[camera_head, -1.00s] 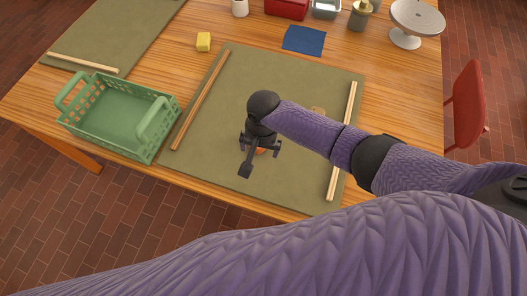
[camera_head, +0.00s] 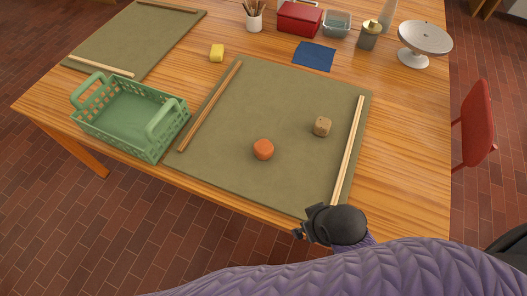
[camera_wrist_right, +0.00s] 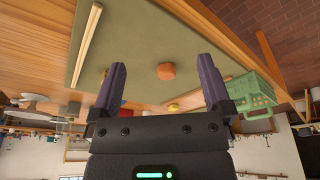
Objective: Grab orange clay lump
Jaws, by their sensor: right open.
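The orange clay lump (camera_head: 263,149) sits on the green mat (camera_head: 235,110) near its middle. It also shows in the right wrist view (camera_wrist_right: 166,71), beyond and between my fingers. My right gripper (camera_head: 301,233) is at the mat's near right corner, apart from the lump, and partly hidden by its own wrist. In the right wrist view its two fingers (camera_wrist_right: 162,82) are spread with nothing between them. My left gripper is not in view.
A tan lump (camera_head: 322,126) sits right of the orange one. Wooden strips (camera_head: 212,103) (camera_head: 347,150) lie along the mat's sides. A green basket (camera_head: 130,115) stands left. The mat around the lump is clear.

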